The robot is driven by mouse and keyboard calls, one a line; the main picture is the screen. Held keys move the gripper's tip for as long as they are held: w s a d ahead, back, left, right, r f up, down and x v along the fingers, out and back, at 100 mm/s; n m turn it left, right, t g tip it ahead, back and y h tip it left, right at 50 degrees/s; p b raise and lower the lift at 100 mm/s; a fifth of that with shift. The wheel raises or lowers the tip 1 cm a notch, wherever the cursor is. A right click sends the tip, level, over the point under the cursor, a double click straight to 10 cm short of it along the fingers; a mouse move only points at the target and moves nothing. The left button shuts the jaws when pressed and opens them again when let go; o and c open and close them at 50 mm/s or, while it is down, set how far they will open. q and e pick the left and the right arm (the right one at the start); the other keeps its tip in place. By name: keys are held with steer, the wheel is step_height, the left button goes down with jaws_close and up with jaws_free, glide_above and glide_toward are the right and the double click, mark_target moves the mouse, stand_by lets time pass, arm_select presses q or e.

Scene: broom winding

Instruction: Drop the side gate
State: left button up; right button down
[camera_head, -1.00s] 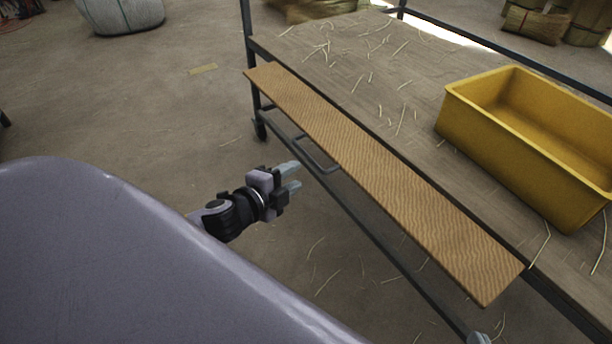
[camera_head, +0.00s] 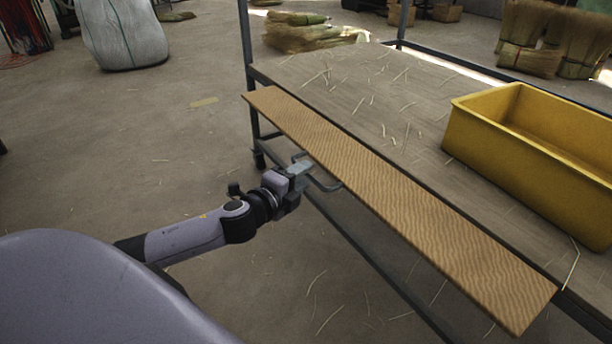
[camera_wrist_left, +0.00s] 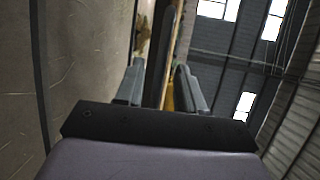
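The side gate (camera_head: 400,205) is a long wavy-grained wooden board along the near side of the cart's deck (camera_head: 400,115). I cannot tell its exact tilt. A grey bar handle (camera_head: 325,187) sticks out from its near side. My left gripper (camera_head: 302,169) is at the far-left end of this handle. In the left wrist view a dark bar, apparently the handle (camera_wrist_left: 164,55), stands between the two spread fingers of the left gripper (camera_wrist_left: 158,88). No firm clamping on it shows. My right gripper is in neither view.
A yellow bin (camera_head: 535,150) stands on the deck at right, among loose straws. A dark metal post (camera_head: 246,50) rises at the cart's left corner. A white sack (camera_head: 122,32) and broom bundles (camera_head: 312,32) are farther back.

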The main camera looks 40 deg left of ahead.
mark_target(337, 161)
arm_select(q)
steer(key=shift+w+f, duration=0.2)
steer(key=shift+w, duration=1)
